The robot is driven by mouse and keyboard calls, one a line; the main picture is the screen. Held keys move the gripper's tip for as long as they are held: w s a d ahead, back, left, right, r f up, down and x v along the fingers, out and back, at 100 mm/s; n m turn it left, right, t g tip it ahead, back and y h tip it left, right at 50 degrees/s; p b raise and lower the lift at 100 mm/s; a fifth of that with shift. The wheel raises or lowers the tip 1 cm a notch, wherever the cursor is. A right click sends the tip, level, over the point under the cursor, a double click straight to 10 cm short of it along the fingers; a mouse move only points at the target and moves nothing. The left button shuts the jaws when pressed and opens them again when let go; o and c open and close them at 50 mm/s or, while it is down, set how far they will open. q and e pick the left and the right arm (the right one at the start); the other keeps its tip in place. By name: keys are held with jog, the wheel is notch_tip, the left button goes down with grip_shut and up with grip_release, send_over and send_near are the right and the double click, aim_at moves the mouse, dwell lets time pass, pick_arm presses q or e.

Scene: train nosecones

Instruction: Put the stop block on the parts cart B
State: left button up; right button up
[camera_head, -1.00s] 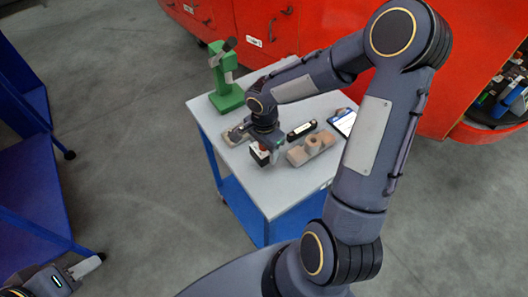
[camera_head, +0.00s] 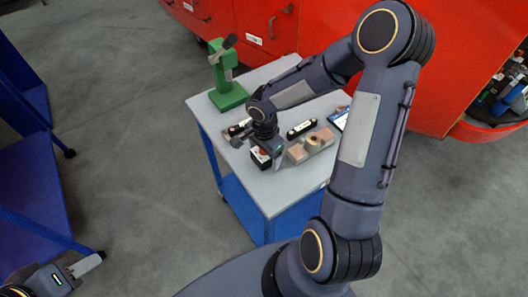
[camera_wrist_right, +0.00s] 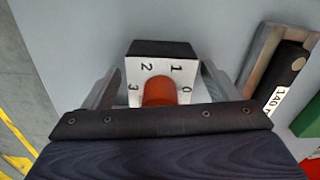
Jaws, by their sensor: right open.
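A small black-and-white box with a red knob and the numbers 0 to 3 (camera_wrist_right: 162,68) sits on the grey top of a blue cart (camera_head: 283,191). It also shows in the head view (camera_head: 260,159). My right gripper (camera_head: 268,154) is open, with its fingers on either side of this box; whether they touch it is unclear. A tan block with a round boss (camera_head: 312,145) lies just right of it. I cannot tell which is the stop block. My left gripper (camera_head: 87,266) is at the lower left, far from the cart; its jaw opening is unclear.
A green press (camera_head: 228,90) stands at the cart's back left corner. A black labelled bar (camera_head: 301,129), a tablet (camera_head: 341,119) and a tray with a dark rod (camera_wrist_right: 262,67) lie nearby. Blue shelving (camera_head: 35,185) is at left, with open floor between. Red cabinets stand behind.

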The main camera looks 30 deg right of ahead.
notch_tip(320, 180, up, 12)
jog(key=shift+r, duration=0.1)
jog(key=s+a+r+n+t+y, duration=0.2)
jog(key=s+r+n, duration=0.1)
jog(key=s+n, duration=0.4)
jog(key=s+a+r+n+t+y, duration=0.1)
jog(key=s+a+r+n+t, duration=0.1)
jog(key=s+n, duration=0.4)
jog(key=s+r+t, duration=0.1)
jog(key=s+r, duration=0.1)
jog(key=s, duration=0.1)
jog(key=shift+s+a+r+n+t+y, duration=0.2)
jog(key=shift+s+n+t+y, duration=0.1)
jog(key=shift+s+n+y, duration=0.1)
